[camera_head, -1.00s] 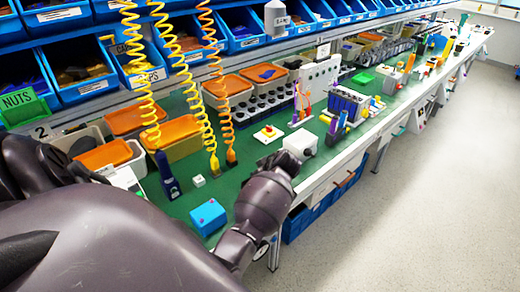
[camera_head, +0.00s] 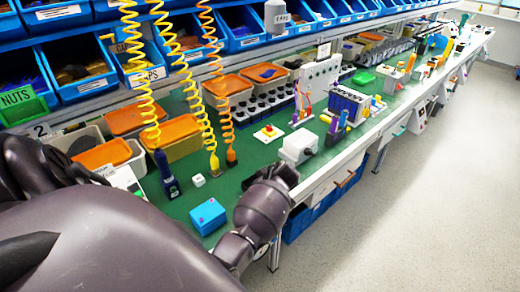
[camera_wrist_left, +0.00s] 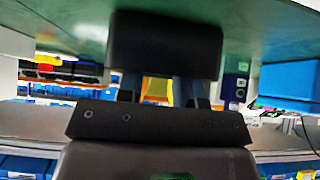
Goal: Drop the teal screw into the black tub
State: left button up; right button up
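I cannot make out a teal screw or a clear black tub in either view. My left gripper (camera_head: 280,174) is near the bench's front edge in the head view, just in front of a white box with a dark knob (camera_head: 298,149). Its fingertips are turned away and unclear there. In the left wrist view, dark gripper parts (camera_wrist_left: 165,45) fill the middle, and the scene appears upside down. I cannot tell whether the gripper is open or holds anything. My right gripper is not recognisable in view.
A blue box (camera_head: 208,216) stands on the green bench (camera_head: 235,178) left of my gripper; it also shows in the wrist view (camera_wrist_left: 288,84).

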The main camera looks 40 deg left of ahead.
pick_arm(q)
jog(key=shift+r, duration=0.2)
jog(key=w+p+v, duration=0.1)
jog(key=v, duration=1.1)
jog(key=s+f+m+t, duration=0.2)
jog(key=f+m, duration=0.1)
jog(key=s+a+f+m+t, duration=0.1)
jog(key=s+f+m, duration=0.1)
jog(key=shift+h, duration=0.3)
jog(key=s+d+f+m+t+h, duration=0.2)
jog(key=s+d+m+t+h, duration=0.1)
jog(key=s, duration=0.5)
jog(key=s+d+f+m+t+h, duration=0.2)
jog(key=s+d+m+t+h, duration=0.2)
jog(key=s+d+m, duration=0.3)
jog(key=s+m+t, duration=0.1)
jog(key=s+m, duration=0.1)
jog(key=m, duration=0.1)
jog(key=shift+d+f, duration=0.2)
jog(key=shift+d, duration=0.2)
jog(key=shift+s, duration=0.1)
